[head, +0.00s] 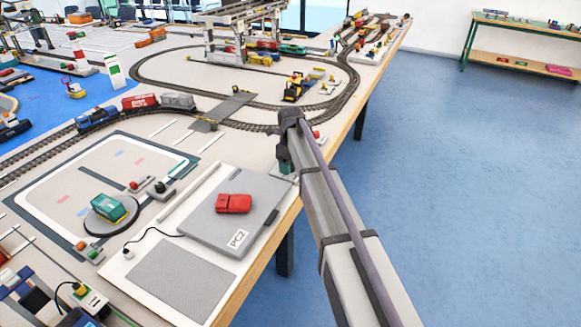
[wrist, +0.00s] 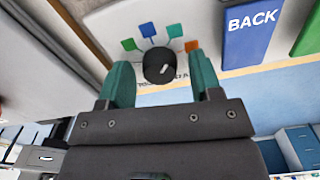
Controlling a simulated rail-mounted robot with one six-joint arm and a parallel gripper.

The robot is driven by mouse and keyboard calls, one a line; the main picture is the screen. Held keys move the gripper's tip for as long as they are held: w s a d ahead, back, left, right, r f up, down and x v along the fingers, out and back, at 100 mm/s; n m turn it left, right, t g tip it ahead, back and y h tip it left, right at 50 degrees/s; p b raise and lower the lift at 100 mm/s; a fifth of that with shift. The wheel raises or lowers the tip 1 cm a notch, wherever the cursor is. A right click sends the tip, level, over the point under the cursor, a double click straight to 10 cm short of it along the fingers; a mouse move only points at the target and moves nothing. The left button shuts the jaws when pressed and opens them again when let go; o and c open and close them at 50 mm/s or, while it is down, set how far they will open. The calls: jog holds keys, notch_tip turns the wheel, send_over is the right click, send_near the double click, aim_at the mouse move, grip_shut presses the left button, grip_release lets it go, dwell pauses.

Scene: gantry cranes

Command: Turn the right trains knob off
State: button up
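In the wrist view a round black knob (wrist: 158,66) with a white pointer mark is on a pale panel, ringed by green, blue, teal and orange tabs. Lettering beside it is partly hidden and unreadable, so I cannot tell whether it names the trains. My gripper (wrist: 161,76) has its two teal fingers apart, one on each side of the knob in the picture. Whether the fingers touch it is not clear. In the head view my gripper (head: 285,162) is low at the table's right edge, and the knob is hidden there.
A blue BACK panel (wrist: 252,30) and a green panel (wrist: 308,35) are right of the knob in the wrist view. In the head view, a grey board (head: 205,240) with a red car (head: 233,203) lies left of my arm. Looped track (head: 300,108) runs behind. Floor at right is clear.

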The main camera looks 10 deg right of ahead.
jog(key=c, duration=0.9)
jog(key=shift+o, duration=0.2)
jog(key=shift+n, duration=0.5)
jog(key=n, duration=0.3)
jog(key=shift+n, duration=0.4)
jog(key=n, duration=1.2)
jog(key=shift+n, duration=0.4)
jog(key=n, duration=0.6)
